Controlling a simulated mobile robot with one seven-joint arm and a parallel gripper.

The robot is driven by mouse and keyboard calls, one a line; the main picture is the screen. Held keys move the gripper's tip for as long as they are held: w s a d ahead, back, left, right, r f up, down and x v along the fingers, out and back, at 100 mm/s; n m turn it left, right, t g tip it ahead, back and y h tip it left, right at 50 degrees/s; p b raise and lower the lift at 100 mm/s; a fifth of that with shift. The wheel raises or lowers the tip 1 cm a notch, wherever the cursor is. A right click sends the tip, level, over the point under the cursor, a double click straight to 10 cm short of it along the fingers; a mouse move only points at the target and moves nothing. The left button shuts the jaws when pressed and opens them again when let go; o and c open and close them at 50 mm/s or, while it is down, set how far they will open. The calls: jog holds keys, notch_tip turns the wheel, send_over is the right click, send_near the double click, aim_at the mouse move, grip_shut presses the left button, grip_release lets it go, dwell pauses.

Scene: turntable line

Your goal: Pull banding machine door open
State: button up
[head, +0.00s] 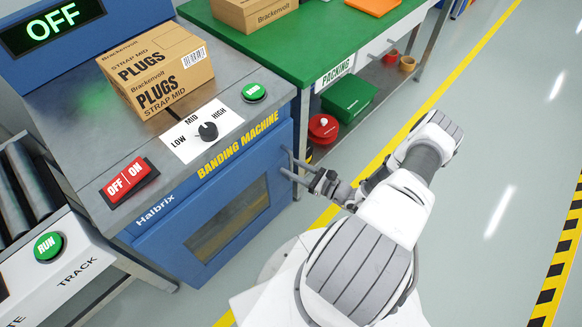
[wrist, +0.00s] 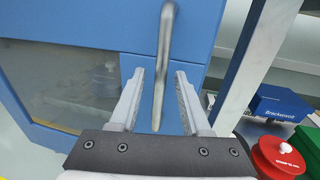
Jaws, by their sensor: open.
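The banding machine door (head: 215,215) is blue with a dark window, on the front of the machine. It looks shut. Its grey bar handle (head: 290,170) stands at the door's right side. In the wrist view the handle (wrist: 162,65) runs up and down, with its lower end between my fingers. My gripper (head: 313,182) is open, and in the wrist view its two fingers (wrist: 157,90) lie one on each side of the handle. I cannot tell whether either finger touches it. The door also shows in the wrist view (wrist: 110,30).
The machine top carries a PLUGS box (head: 160,75), a red OFF/ON switch (head: 128,182) and a black dial (head: 208,131). The green packing table (head: 300,45) stands behind, with a red container (head: 323,128) on its lower shelf. Floor right of my arm is clear.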

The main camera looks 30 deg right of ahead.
jog(key=shift+w+a, duration=0.15)
jog(key=shift+w, duration=0.1)
grip_shut()
dwell(1.4)
